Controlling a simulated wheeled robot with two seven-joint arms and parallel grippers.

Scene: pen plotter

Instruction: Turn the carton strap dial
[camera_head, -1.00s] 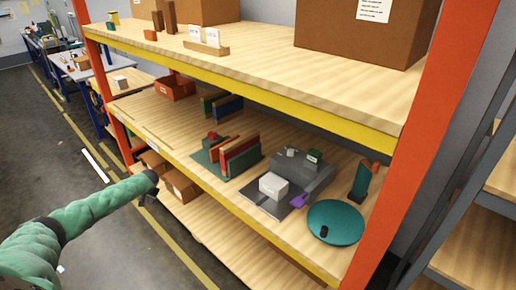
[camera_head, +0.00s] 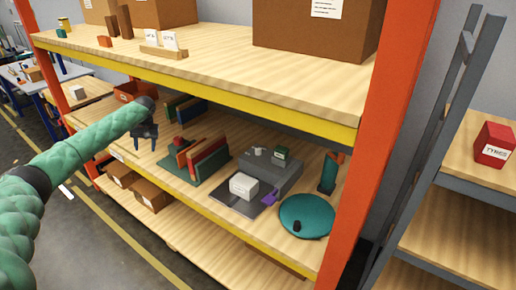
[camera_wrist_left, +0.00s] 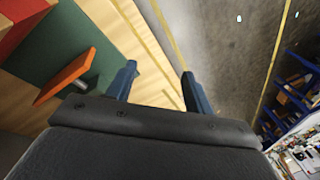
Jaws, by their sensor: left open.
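A grey machine (camera_head: 281,177) stands on the middle shelf, with a white carton (camera_head: 243,185) on its dark base plate. A small light-grey knob (camera_head: 260,151) and a small green box (camera_head: 281,153) are on top of the machine. A purple piece (camera_head: 268,199) sticks out at its front right. I cannot tell for sure which part is the strap dial. My left gripper (camera_head: 145,140) is open and empty, left of the machine and apart from it. In the left wrist view its two fingers (camera_wrist_left: 158,75) are spread with nothing between them. My right gripper is not in view.
Upright coloured boards (camera_head: 207,157) in a green rack stand between my left gripper and the machine. A teal round tray (camera_head: 306,215) with a black knob lies right of the machine. The yellow-edged upper shelf (camera_head: 200,80) and orange post (camera_head: 375,130) bound the space.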

